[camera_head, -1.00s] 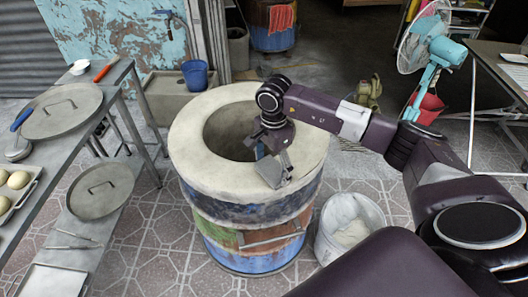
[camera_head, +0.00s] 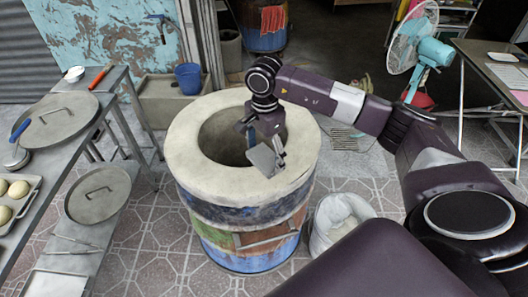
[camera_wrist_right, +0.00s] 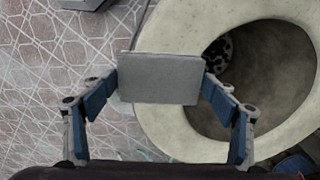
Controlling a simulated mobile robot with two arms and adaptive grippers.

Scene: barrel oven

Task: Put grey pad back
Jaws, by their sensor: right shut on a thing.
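The grey pad (camera_head: 262,160) is a flat, rectangular grey piece. My right gripper (camera_head: 265,143) is shut on it, with a blue-padded finger at each side. In the right wrist view the pad (camera_wrist_right: 160,77) spans between the two fingers, its broad face toward the camera. In the head view the pad appears over the front right rim of the barrel oven (camera_head: 185,160), beside the round opening. In the right wrist view it covers part of the rim's outer edge. I cannot tell how high above the rim it is. My left gripper is not in view.
A metal table (camera_head: 105,78) at left holds a round lid (camera_head: 58,112), a tray of dough balls and utensils. A lower shelf holds another lid (camera_head: 97,205). A white bucket (camera_head: 340,222) stands right of the oven. A folding table (camera_head: 490,62) and fan (camera_head: 415,45) are at right.

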